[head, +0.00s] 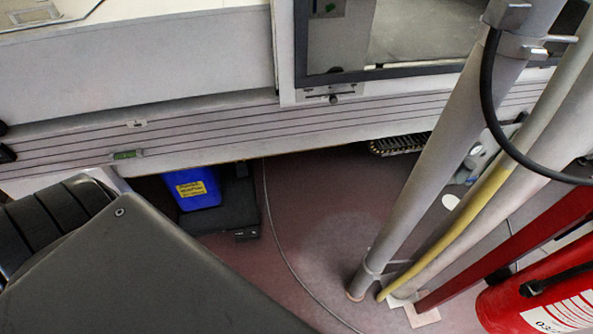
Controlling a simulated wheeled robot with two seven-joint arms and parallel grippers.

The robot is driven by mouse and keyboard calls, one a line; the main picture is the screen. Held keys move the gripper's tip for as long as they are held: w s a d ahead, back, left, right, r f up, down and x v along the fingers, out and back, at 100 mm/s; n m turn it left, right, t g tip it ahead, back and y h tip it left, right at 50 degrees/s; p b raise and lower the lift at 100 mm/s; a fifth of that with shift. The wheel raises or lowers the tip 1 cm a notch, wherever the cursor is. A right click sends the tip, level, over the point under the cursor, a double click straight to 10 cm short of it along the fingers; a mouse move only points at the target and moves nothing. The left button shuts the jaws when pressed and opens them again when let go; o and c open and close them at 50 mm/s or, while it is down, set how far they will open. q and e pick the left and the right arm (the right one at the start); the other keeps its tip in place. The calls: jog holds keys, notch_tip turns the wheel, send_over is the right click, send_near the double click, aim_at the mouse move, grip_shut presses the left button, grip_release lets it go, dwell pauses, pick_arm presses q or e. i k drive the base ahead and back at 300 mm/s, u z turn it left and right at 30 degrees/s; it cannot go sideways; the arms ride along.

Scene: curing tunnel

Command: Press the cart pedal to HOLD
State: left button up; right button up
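A low dark cart or platform (231,208) sits on the floor under the machine's long side panel in the head view. A small black piece (246,234) with a light mark juts from its front right corner. It may be the pedal, but its lettering and position are too small to read. Part of the cart is hidden under the panel. Neither of my grippers is in view.
A blue bin (190,188) with a yellow label is at the cart. A thin cable (277,236) runs along the floor. Grey pipes (428,145), a yellow hose (462,218) and a red extinguisher (535,300) stand at right. Reddish floor (335,225) is open between.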

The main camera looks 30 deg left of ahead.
aim_at(246, 233)
jog(key=z, duration=0.55)
jog(key=k, duration=0.85)
jog(key=u, duration=0.85)
jog(key=i, duration=0.45)
